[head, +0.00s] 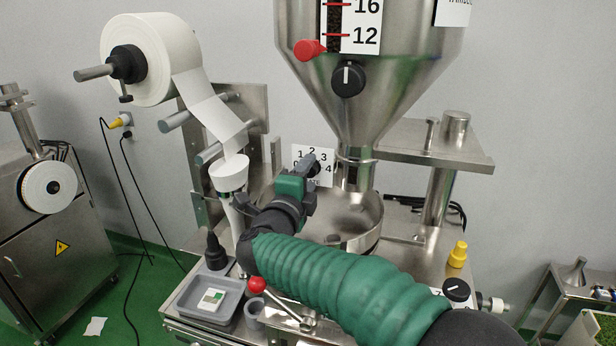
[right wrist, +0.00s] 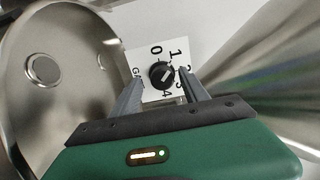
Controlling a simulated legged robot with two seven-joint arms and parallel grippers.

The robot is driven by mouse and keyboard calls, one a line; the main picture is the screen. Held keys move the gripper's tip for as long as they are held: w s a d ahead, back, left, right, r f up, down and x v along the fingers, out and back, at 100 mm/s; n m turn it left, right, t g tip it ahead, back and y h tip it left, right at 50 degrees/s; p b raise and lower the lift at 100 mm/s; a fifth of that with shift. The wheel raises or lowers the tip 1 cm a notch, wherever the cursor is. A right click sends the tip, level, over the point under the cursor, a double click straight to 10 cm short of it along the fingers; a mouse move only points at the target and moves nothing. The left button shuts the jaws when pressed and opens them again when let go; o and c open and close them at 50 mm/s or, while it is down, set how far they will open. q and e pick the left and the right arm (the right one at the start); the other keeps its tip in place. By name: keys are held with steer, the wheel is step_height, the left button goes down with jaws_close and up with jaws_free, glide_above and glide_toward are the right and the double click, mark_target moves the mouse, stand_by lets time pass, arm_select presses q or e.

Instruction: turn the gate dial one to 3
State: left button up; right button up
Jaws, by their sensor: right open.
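The gate dial (right wrist: 161,75) is a small black knob with a white mark on a white card (right wrist: 146,60) numbered 0 to 4. The mark slants toward the upper right in the right wrist view; I cannot tell surely which number it meets. My right gripper (right wrist: 159,78) is open, with one grey finger on each side of the dial. Whether the fingers touch the knob is unclear. In the head view the right gripper (head: 311,164) covers most of the dial, and the numbered card (head: 325,178) shows behind it. My left gripper is not in view.
A steel hopper (head: 390,75) with another black knob (head: 348,79) hangs above the gate card. A paper roll (head: 165,60) feeds a white funnel (head: 229,174) at left. A grey tray (head: 230,310), red-ball lever (head: 256,285) and yellow cap (head: 457,254) are near the front.

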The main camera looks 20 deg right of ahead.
steer(key=b+v, duration=0.2)
steer(key=v, duration=1.4)
steer(key=shift+a, duration=0.15)
steer(key=shift+s+f, duration=0.1)
